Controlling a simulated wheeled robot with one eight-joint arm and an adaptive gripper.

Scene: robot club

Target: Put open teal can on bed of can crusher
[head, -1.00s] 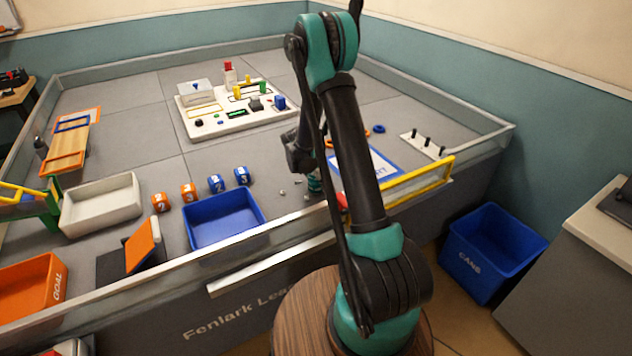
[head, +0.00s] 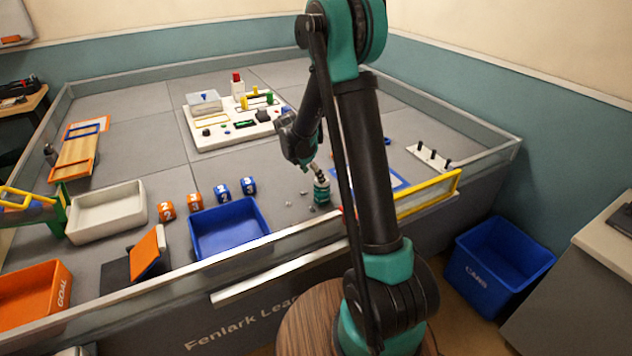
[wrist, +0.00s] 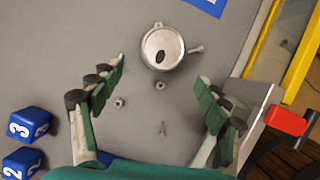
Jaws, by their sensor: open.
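The open teal can (head: 321,190) stands upright on the grey table near its front edge. In the head view my gripper (head: 313,168) hangs just above the can. I cannot clearly make out the can crusher; a red block with a black bar (wrist: 285,120) shows at the table edge.
Small metal nuts (wrist: 118,103) lie near the can. Numbered cubes (head: 221,191) and a blue tray (head: 262,240) stand to the left. A yellow rail (head: 430,194) runs along the front edge at right. A blue bin marked CANS (head: 490,285) stands on the floor.

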